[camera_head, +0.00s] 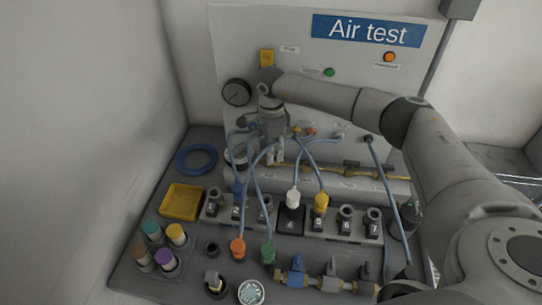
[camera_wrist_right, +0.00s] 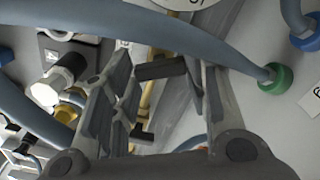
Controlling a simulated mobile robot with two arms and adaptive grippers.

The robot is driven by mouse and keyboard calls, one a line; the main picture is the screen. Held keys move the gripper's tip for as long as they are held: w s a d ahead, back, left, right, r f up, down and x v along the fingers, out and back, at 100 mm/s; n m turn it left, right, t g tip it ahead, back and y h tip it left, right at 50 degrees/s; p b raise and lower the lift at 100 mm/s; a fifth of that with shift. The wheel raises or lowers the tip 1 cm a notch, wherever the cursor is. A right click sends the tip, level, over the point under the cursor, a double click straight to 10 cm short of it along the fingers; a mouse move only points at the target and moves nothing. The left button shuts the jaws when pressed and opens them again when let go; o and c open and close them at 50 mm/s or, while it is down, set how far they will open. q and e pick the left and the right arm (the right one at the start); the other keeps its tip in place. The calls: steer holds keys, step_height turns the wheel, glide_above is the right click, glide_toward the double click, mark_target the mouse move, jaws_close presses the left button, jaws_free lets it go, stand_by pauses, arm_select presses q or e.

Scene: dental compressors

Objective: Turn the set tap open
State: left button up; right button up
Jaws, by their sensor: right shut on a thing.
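My right gripper (camera_head: 275,156) points down at the left part of the brass pipe (camera_head: 330,172) below the panel. In the right wrist view its fingers (camera_wrist_right: 158,80) stand either side of a black tap handle (camera_wrist_right: 160,68) and are shut on it. The brass pipe shows behind the handle in the wrist view (camera_wrist_right: 147,98). A second dark handle (camera_wrist_right: 142,134) shows lower down. The tap's label and the handle's exact angle cannot be read. My left gripper is not in view.
Blue hoses (camera_head: 309,152) cross close to my right gripper. The white panel (camera_head: 360,75) with a gauge (camera_head: 237,92) stands behind.

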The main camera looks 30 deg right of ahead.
steer(key=n+b, duration=0.2)
steer(key=shift+w+f+n, duration=0.1)
steer(key=shift+f+n, duration=0.05)
steer(key=shift+n, duration=0.25)
steer(key=n+b, duration=0.3)
steer(key=shift+n, duration=0.3)
steer(key=n+b, duration=0.1)
steer(key=n, duration=0.2)
steer(key=shift+b, duration=0.4)
steer(key=shift+r+n+b, duration=0.2)
steer(key=shift+n+b, duration=0.25)
steer(key=shift+n, duration=0.85)
steer(key=o, duration=1)
step_height(320, 180, up, 12)
